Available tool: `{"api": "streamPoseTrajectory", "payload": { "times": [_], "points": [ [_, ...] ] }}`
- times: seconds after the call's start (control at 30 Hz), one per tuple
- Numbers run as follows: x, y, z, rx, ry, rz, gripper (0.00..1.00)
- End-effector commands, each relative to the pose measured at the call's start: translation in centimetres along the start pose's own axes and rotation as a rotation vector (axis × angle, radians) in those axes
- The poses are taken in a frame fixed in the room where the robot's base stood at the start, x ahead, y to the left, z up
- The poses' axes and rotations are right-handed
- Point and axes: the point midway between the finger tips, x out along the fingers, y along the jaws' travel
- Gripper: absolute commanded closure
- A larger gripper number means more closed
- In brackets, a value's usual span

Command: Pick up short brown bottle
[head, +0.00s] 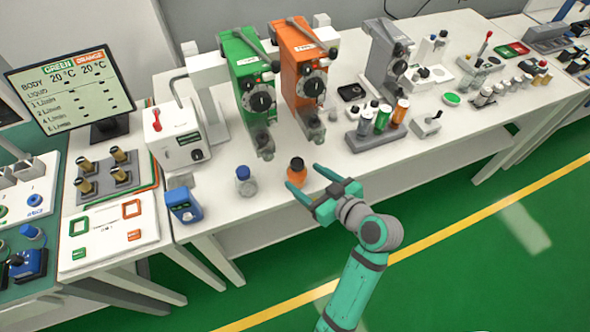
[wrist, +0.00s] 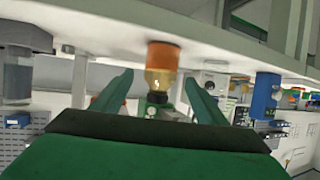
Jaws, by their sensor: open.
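The short brown bottle (head: 297,170) stands upright near the front edge of the white table, orange-brown with a dark cap. In the wrist view, which is upside down, the bottle (wrist: 161,65) hangs from the table at the top, its dark cap pointing down. My gripper (head: 304,176) is open at table height, its fingers reaching from the front right towards the bottle. In the wrist view the open fingers of my gripper (wrist: 159,78) lie to either side of the bottle's line. I cannot tell whether the bottle is between the tips or just beyond them.
A clear bottle with a blue cap (head: 246,181) stands left of the brown bottle. Behind are a green vaporizer (head: 252,85) and an orange vaporizer (head: 303,70). A rack of vials (head: 376,133) stands to the right. A blue device (head: 184,205) sits at the front left.

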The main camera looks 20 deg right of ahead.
Motion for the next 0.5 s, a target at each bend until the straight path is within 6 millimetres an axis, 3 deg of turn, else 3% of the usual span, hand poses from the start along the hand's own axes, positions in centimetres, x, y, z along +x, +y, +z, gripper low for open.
{"api": "streamPoseTrajectory", "payload": {
  "times": [0.1,0.5],
  "points": [
    [1.8,0.1,0.1,0.002,0.000,0.003,0.33],
    [5.3,0.1,0.2,0.002,0.000,0.002,0.33]
  ]
}}
